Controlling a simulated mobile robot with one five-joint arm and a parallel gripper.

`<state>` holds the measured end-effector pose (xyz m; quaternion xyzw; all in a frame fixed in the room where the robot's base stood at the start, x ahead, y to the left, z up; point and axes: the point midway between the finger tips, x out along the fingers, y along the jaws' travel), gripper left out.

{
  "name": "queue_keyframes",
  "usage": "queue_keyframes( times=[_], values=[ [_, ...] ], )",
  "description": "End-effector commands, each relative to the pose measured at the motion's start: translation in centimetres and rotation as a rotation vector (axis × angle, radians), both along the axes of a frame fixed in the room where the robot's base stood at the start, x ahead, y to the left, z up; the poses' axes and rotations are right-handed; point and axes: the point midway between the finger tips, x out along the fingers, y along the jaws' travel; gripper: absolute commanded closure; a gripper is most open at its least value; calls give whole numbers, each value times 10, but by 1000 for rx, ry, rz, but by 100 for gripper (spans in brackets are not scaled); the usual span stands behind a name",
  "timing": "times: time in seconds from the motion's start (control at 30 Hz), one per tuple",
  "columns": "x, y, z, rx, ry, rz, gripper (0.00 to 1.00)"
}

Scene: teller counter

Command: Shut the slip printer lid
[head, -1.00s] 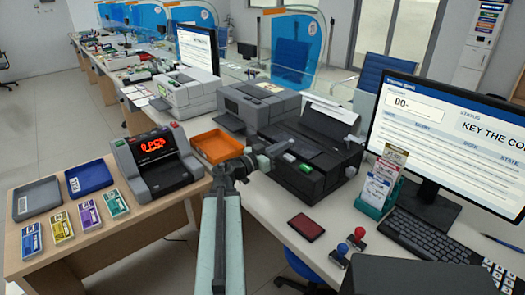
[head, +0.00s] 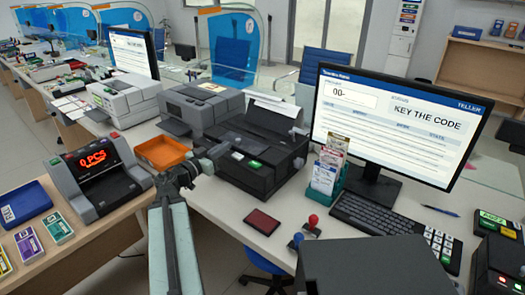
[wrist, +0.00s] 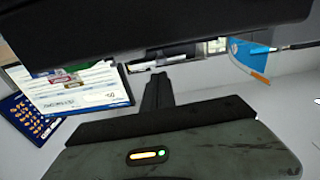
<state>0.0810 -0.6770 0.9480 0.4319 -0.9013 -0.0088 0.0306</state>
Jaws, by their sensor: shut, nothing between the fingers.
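The slip printer (head: 262,178) is the black box on the counter, left of the monitor. A dark lid panel (head: 268,120) slopes up at its back, with white paper behind it; it appears raised, though its exact angle is hard to judge. In the wrist view, a dark surface (wrist: 150,30), probably the printer, fills the top, close to my gripper (wrist: 157,92).
An orange tray (head: 161,152) and a bill counter (head: 98,178) are left of my arm. A grey printer (head: 200,105) stands behind. A card holder (head: 327,172), monitor (head: 395,125) and keyboard (head: 375,215) are right. A red pad (head: 263,222) lies in front.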

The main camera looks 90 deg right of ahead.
Motion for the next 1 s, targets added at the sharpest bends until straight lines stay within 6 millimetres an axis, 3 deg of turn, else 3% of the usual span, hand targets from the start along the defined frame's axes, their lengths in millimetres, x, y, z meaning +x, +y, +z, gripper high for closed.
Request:
queue_keyframes(
  times=[1.0],
  values=[
    [-13,1,-2,-1,-12,3,100]
  ],
)
